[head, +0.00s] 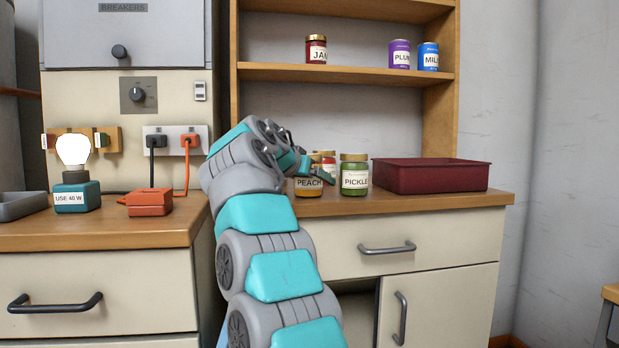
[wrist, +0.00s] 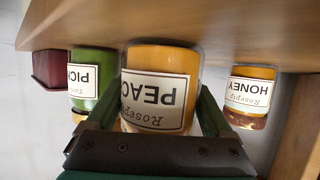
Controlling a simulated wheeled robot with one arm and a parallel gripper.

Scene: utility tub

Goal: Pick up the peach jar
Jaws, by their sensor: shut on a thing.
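The peach jar (head: 308,187) stands at the front of the wooden counter, below the shelves, with its "PEACH" label facing out. In the wrist view the picture is upside down, and the orange peach jar (wrist: 158,62) fills the middle. The jar's top is partly hidden by my gripper in the head view. I cannot tell whether its base touches the counter.
A green pickle jar (head: 355,176) stands just right of the peach jar, with a red-labelled jar (head: 328,164) behind. A honey jar (wrist: 248,95) shows in the wrist view. A dark red tray (head: 430,178) sits to the right. The shelf (head: 345,74) overhangs the counter.

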